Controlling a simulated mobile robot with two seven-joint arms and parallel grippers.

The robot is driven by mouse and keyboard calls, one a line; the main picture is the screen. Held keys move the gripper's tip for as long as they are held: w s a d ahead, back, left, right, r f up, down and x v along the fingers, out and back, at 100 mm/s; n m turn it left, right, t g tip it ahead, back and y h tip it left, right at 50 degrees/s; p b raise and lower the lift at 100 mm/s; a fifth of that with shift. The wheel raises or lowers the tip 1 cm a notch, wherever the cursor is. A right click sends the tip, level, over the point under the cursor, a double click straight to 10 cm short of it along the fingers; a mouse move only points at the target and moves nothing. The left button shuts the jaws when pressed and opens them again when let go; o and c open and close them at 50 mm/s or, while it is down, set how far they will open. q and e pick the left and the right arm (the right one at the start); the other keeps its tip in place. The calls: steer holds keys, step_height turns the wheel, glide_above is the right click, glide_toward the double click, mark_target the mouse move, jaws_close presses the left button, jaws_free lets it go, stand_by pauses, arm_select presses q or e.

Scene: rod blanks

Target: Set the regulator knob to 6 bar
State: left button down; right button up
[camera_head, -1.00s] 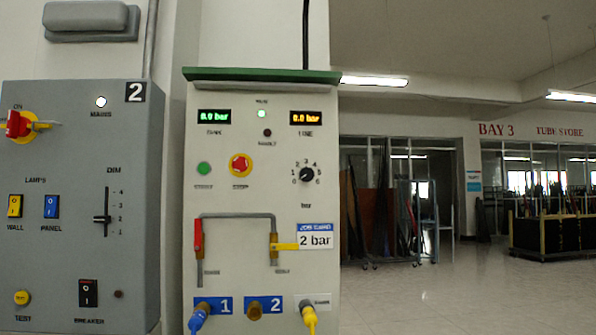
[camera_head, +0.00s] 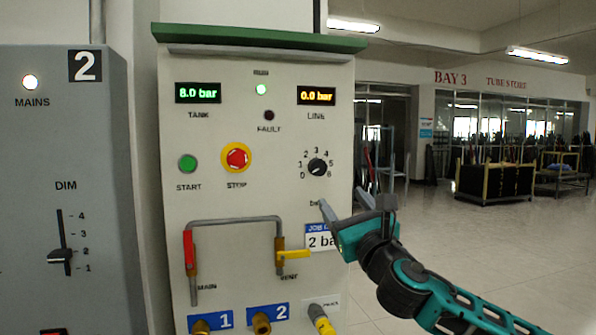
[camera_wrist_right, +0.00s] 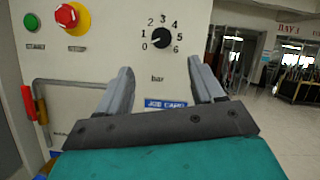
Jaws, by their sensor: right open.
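The regulator knob (camera_head: 317,167) is a small black dial on the cream panel, with a scale from 0 to 6 around it. It also shows in the right wrist view (camera_wrist_right: 162,38), its white mark pointing lower left, towards 0. The line display (camera_head: 316,96) reads 0.0 bar and the tank display (camera_head: 198,93) reads 8.0 bar. My right gripper (camera_head: 343,201) is open and empty, below and right of the knob and apart from it. In the right wrist view the knob lies beyond the two spread fingers (camera_wrist_right: 160,68). My left gripper is out of view.
A job card (camera_head: 318,238) reading 2 bar is partly hidden by my right gripper. The red stop button (camera_head: 237,157), green start button (camera_head: 188,163), red valve lever (camera_head: 188,250) and yellow lever (camera_head: 294,254) are on the panel. Open floor lies right.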

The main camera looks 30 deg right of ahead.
mark_target(319, 168)
steer(key=p+x, duration=0.2)
steer(key=x, duration=0.9)
steer(key=shift+d+r, duration=0.1)
steer(key=shift+d, duration=0.1)
steer(key=shift+w+d+r, duration=0.1)
steer(key=shift+w+r, duration=0.1)
steer(key=shift+w, duration=0.5)
steer(key=shift+c, duration=0.5)
steer(key=c, duration=0.9)
steer(key=shift+c, duration=0.2)
steer(key=shift+m, duration=0.3)
